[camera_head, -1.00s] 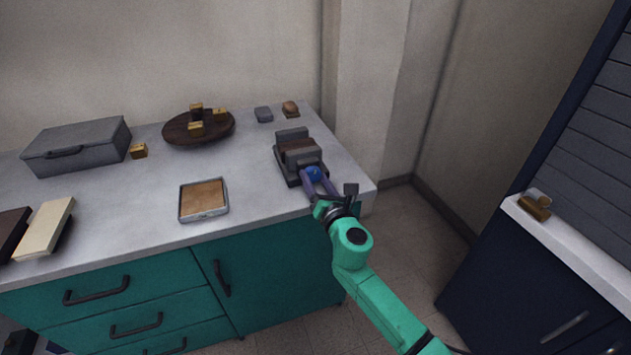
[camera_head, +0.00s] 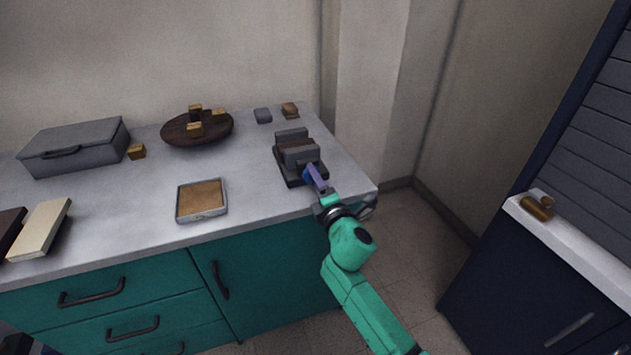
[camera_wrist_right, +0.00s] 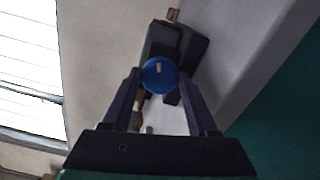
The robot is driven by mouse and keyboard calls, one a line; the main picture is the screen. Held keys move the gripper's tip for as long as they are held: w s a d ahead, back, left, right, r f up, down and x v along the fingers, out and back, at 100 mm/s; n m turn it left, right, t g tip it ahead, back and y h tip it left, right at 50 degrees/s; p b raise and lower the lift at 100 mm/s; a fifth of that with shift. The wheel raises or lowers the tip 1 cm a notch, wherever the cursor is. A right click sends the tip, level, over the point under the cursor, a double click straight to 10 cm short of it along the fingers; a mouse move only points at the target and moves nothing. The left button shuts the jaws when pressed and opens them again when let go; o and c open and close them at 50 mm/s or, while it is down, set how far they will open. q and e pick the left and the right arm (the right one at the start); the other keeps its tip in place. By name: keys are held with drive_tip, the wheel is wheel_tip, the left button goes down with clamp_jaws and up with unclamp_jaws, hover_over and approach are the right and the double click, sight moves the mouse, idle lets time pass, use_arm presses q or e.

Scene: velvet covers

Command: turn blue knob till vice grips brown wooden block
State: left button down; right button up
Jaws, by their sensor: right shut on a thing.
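The dark grey vice (camera_head: 289,177) stands near the right front corner of the countertop. The brown wooden block (camera_head: 287,146) sits between its two grey jaws; I cannot tell whether both jaws touch it. The blue knob (camera_head: 307,174) is on the vice's front end, mostly hidden by my fingers in the head view. In the right wrist view the knob (camera_wrist_right: 159,76) is a round blue disc with a small pale mark, between the fingertips. My right gripper (camera_head: 313,174) is shut on the knob. My left gripper is not in view.
A framed brown tray (camera_head: 203,214) lies left of the vice. A dark round board (camera_head: 175,133) holds small gold-brown blocks. A grey case (camera_head: 85,137) and books (camera_head: 42,228) are at left. Small objects (camera_head: 263,115) lie behind the vice. A dark blue cabinet (camera_head: 520,270) stands at right.

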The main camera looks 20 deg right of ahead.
drive_tip(key=shift+f+m, duration=0.1)
drive_tip(key=shift+m, duration=1)
drive_tip(key=o, duration=1.4)
drive_tip(key=shift+c, duration=0.2)
drive_tip(key=s+b, duration=0.1)
drive_tip(key=s, duration=1.3)
drive_tip(key=shift+s+d, duration=0.3)
drive_tip(key=shift+d, duration=0.15)
